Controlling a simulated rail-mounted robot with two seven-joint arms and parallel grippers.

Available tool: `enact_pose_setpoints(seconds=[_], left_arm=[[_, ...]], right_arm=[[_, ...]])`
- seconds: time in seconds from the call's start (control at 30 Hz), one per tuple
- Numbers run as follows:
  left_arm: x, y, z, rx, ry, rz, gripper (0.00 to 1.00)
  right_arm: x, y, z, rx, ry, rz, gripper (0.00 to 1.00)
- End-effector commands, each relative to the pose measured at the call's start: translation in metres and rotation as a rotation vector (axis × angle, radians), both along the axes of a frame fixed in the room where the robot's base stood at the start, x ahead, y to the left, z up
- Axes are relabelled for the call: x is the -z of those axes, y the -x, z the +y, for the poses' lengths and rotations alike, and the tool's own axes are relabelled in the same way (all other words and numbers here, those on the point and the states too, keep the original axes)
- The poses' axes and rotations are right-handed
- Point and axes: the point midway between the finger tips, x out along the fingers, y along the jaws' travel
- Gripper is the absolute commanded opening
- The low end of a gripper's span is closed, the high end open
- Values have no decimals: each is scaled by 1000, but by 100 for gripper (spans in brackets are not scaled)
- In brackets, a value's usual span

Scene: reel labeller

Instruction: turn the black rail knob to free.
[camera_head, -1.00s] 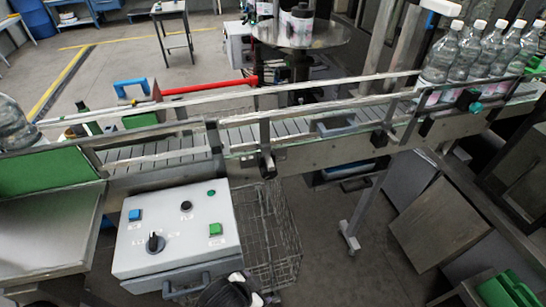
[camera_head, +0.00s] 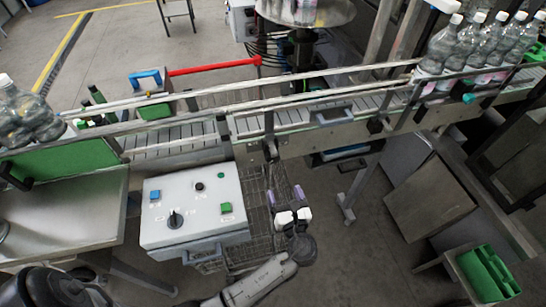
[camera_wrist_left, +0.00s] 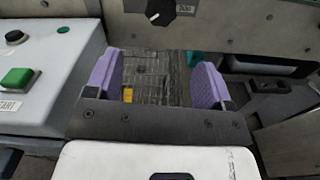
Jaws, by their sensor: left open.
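A black knob (camera_wrist_left: 160,12) with a white pointer line sits on the conveyor's metal side panel, at the top of the left wrist view, with a small label beside it. In the head view a black knob (camera_head: 270,151) shows on the conveyor's front side. My left gripper (camera_head: 285,194) has purple fingers and is open and empty, below and in front of the conveyor, right of the control box. In the left wrist view the open fingers (camera_wrist_left: 158,82) lie below the knob, apart from it. My right gripper is in neither view.
The grey control box (camera_head: 193,207) with buttons and a black selector (camera_head: 174,219) stands left of my gripper. A wire basket (camera_head: 258,205) lies behind and below the gripper. Another black knob (camera_head: 377,125) is farther right on the conveyor. Bottles (camera_head: 470,50) stand at upper right.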

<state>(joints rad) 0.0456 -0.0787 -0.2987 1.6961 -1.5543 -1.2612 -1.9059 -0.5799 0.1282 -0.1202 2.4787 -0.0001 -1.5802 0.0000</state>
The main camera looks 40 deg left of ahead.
Motion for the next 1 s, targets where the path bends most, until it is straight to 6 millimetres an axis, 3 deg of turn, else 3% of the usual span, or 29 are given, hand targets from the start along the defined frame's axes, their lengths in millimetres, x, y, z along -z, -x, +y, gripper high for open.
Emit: enact_pose_setpoints(seconds=[0.27,0.8,1.0], left_arm=[[-3,-6,7,7,-97,105,75],[-3,-60,84,6,-97,106,75],[-2,-73,102,7,-96,107,75]], right_arm=[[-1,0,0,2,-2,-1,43],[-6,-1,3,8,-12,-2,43],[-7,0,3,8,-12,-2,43]])
